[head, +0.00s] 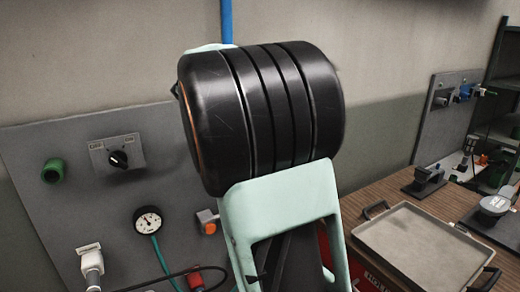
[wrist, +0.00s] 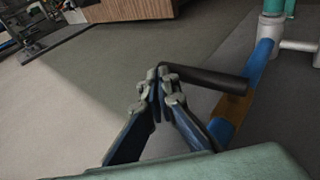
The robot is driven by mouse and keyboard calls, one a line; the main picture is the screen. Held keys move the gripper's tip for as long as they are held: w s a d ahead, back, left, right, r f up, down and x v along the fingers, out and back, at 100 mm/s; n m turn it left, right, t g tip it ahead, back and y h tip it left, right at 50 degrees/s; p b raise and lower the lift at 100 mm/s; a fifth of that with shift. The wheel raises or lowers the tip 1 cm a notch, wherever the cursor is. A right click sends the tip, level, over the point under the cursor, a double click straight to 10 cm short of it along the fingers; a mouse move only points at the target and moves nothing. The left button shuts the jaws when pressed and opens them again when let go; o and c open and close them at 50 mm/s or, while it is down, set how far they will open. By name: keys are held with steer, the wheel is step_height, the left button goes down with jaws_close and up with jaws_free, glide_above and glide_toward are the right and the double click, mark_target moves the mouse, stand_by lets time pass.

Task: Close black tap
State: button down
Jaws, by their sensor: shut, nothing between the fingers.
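In the wrist view, a black bar-shaped handle (wrist: 208,79), which looks like the black tap's lever, runs from just by my fingertips to the right. Its right end reaches in front of a blue pipe (wrist: 262,62). My gripper (wrist: 158,92) is shut and empty, its fingertips at the left end of the bar. I cannot tell whether they touch it. The tap's body is not clearly visible. In the head view my own arm fills the middle, and neither the gripper nor the black tap shows.
In the head view, a grey wall panel (head: 60,215) carries a black rotary switch (head: 118,159), a gauge (head: 148,222) and a green knob (head: 53,170). A grey tray (head: 418,244) lies on a wooden bench at right. Open floor (wrist: 90,90) shows left of my gripper.

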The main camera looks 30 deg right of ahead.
stand_by(0.5)
step_height(320, 180, up, 14)
steer(key=s+p, duration=0.2)
steer(key=shift+s+a+f+p, duration=0.15)
steer(key=shift+s+p, duration=0.2)
steer(key=shift+f, duration=0.1)
stand_by(0.3)
